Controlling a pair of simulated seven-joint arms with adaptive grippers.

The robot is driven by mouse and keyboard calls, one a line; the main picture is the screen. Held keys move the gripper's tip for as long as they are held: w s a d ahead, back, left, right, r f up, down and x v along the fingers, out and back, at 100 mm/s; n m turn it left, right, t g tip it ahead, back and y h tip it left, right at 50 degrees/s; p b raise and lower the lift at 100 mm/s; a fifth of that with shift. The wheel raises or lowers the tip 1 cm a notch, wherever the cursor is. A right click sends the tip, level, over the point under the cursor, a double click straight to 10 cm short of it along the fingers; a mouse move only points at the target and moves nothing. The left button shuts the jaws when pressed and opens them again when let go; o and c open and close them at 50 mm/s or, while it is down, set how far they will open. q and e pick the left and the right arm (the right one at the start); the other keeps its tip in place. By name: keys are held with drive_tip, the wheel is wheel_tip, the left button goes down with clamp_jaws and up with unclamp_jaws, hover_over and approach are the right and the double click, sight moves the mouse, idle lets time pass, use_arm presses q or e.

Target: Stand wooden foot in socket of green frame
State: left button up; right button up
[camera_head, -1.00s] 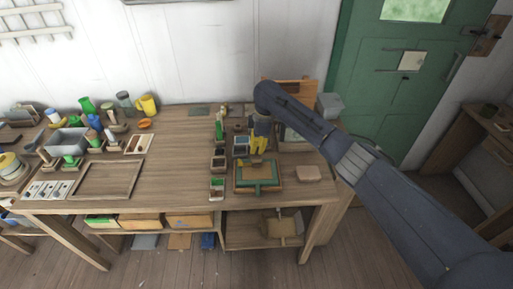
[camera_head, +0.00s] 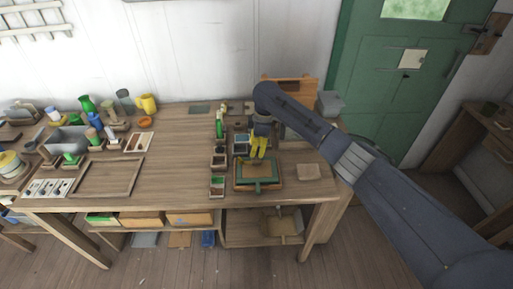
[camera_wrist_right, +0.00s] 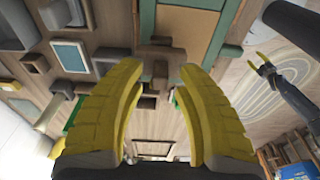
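The green frame (camera_head: 257,187) lies on a tan board near the bench's front edge. Its green bars and tan panel also show at the top of the right wrist view (camera_wrist_right: 188,32). My right gripper (camera_head: 258,149) is just behind the frame, above the bench. In its wrist view the yellow fingers (camera_wrist_right: 163,105) are apart, with a clear gap between them. Small brown wooden blocks (camera_wrist_right: 147,102) show in that gap, seemingly beyond the fingers; I cannot tell which is the wooden foot. My left gripper (camera_wrist_right: 258,62) shows small in the right wrist view, its yellow tips apart.
Small dark-topped boxes (camera_head: 217,186) stand in a row left of the frame. A flat tan block (camera_head: 308,172) lies right of it. An empty wooden tray (camera_head: 107,178) and bottles crowd the bench's left. The bench middle is clear.

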drive_tip(key=shift+c, duration=0.6)
drive_tip(key=shift+r, duration=0.15)
wheel_tip(320, 180, up, 9)
drive_tip(key=d, duration=0.1)
drive_tip(key=shift+f, duration=0.2)
idle(0.5)
drive_tip(key=shift+d, duration=0.1)
